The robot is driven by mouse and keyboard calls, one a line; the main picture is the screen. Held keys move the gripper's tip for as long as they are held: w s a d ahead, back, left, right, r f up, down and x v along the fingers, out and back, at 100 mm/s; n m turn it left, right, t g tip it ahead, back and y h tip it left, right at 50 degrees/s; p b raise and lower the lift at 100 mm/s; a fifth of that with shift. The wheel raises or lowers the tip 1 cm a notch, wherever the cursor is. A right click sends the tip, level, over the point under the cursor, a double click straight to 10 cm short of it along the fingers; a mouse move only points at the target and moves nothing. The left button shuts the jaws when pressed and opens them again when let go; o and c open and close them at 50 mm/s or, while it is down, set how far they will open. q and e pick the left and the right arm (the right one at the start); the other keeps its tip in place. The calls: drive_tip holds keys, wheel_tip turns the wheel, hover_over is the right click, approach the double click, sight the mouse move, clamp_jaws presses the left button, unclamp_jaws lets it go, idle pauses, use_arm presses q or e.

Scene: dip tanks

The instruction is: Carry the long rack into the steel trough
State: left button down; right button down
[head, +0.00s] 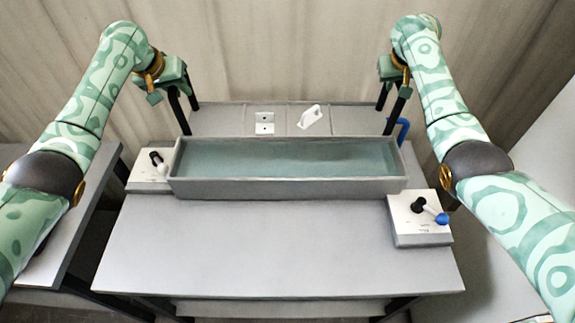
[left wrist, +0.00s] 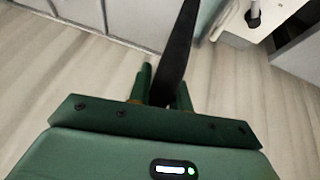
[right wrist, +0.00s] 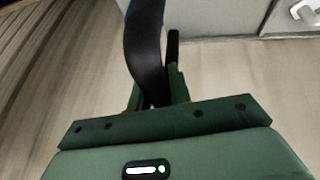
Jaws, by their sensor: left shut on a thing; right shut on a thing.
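The steel trough (head: 285,188) is a long grey open box holding teal liquid, on the table's middle. The long rack (head: 222,121) looks like the flat grey divided piece beyond the trough's far rim, with dark upright handles at its ends. Two white fittings show on it. My left gripper (head: 177,84) is shut on its left handle, which also shows in the left wrist view (left wrist: 178,55). My right gripper (head: 396,78) is shut on the right handle, seen in the right wrist view (right wrist: 145,55). I cannot tell the rack's height above the table.
White control boxes with levers stand at the trough's left (head: 150,176) and right front (head: 420,225). A blue bent piece (head: 403,131) rises by the trough's far right corner. The grey table (head: 270,250) is clear in front. A side table (head: 55,245) stands left.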

use_arm(q)
drive_tip(key=shift+f, duration=0.15)
use_arm(e)
drive_tip(key=shift+f, duration=0.15)
